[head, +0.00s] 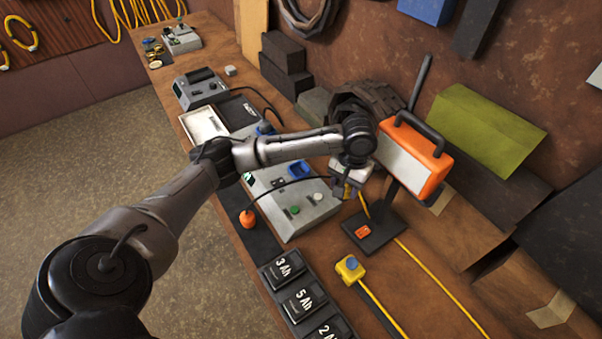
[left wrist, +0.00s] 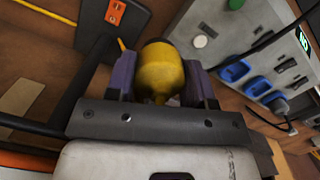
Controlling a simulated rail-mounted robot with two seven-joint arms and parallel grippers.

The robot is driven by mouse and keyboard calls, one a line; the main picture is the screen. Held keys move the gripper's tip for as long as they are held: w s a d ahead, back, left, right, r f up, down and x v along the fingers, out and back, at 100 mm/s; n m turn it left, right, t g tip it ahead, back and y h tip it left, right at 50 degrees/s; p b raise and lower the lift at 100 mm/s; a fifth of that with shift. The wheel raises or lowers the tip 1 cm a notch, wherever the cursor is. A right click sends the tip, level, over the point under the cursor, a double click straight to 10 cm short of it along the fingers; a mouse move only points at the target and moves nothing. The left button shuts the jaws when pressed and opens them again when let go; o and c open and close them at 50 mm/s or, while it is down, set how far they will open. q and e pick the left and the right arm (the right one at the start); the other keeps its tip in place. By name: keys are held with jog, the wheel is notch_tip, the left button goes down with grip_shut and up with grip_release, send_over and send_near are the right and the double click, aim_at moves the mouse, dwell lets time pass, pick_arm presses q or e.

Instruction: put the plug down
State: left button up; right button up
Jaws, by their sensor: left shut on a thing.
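My left gripper (head: 345,190) is over the bench, just right of the grey control box (head: 300,205). In the left wrist view its two purple-grey fingers (left wrist: 160,85) are shut on a rounded yellow plug (left wrist: 162,62). Its lower end is hidden by the gripper. In the head view the arm and fingers mostly hide the plug, and I cannot tell whether it touches the bench. My right gripper is not in view.
The control box also shows in the left wrist view with blue sockets (left wrist: 232,72). An orange work lamp (head: 430,160) stands on a dark base (head: 374,232) close right of my gripper.

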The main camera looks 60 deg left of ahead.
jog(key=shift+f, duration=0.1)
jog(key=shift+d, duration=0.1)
pick_arm(q)
jog(key=a+f, duration=0.2)
jog(key=a, duration=0.5)
jog(key=a+f+m+b, duration=0.1)
jog(key=a+f, duration=0.1)
jog(key=a, duration=0.5)
jog(key=s+a+f+m, duration=0.1)
jog(key=a+f, duration=0.2)
jog(key=a, duration=0.4)
jog(key=shift+a, duration=0.4)
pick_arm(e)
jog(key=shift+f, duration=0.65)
pick_arm(q)
jog(key=shift+f+b, duration=0.45)
jog(key=shift+f, duration=1.45)
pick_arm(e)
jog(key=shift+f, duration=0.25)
pick_arm(q)
jog(key=shift+f, duration=0.1)
jog(key=shift+f, duration=0.1)
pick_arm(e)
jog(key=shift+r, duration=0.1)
